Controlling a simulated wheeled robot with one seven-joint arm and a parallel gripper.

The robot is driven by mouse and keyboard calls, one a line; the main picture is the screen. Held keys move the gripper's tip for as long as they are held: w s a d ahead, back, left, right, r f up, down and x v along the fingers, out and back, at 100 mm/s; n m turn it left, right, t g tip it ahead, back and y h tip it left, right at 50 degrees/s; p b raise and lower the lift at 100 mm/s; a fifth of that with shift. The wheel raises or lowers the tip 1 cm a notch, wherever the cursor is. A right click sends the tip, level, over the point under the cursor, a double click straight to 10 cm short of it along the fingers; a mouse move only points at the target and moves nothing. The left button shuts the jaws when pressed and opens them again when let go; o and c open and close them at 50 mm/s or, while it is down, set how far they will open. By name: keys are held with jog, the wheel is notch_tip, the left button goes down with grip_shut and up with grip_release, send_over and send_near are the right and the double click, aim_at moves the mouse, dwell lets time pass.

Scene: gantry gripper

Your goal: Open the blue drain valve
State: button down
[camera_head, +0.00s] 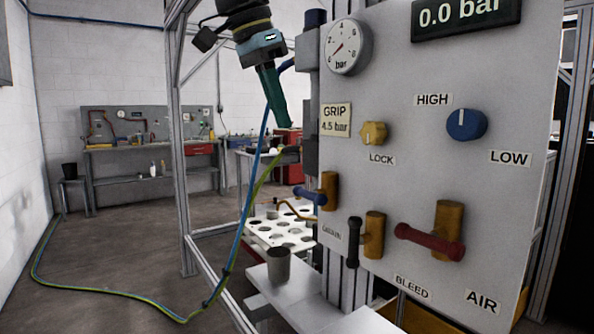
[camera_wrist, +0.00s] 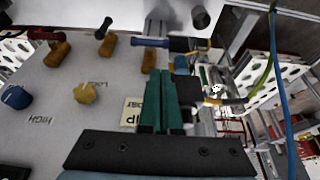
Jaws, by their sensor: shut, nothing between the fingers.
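The blue drain valve's handle (camera_head: 310,195) lies roughly sideways on its brass body (camera_head: 329,190), at the lower left of the grey panel (camera_head: 400,120). In the wrist view the blue handle (camera_wrist: 150,43) is beyond my fingertips, with its brass body (camera_wrist: 149,62) close to them. My gripper (camera_head: 286,124) hangs left of the panel, above the valve and apart from it in the head view. Its teal fingers (camera_wrist: 162,72) are together and empty. The small label below the valve is hard to read.
A black-handled valve (camera_head: 353,242) and a red-handled valve (camera_head: 430,241) sit to the right. A yellow lock knob (camera_head: 374,133) and blue knob (camera_head: 466,124) are above. A metal cup (camera_head: 279,266) stands below the blue valve. Blue and yellow-green hoses (camera_head: 256,165) hang beside my gripper.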

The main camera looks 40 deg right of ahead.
aim_at(302, 188)
jog(key=x, duration=0.7)
jog(key=p+x, duration=0.1)
jog(key=x, duration=0.2)
jog(key=shift+a+f, duration=0.25)
jog(key=shift+f, duration=0.2)
jog(key=shift+w+d+p, duration=0.1)
jog(key=shift+w+p, duration=0.05)
jog(key=shift+p, duration=0.15)
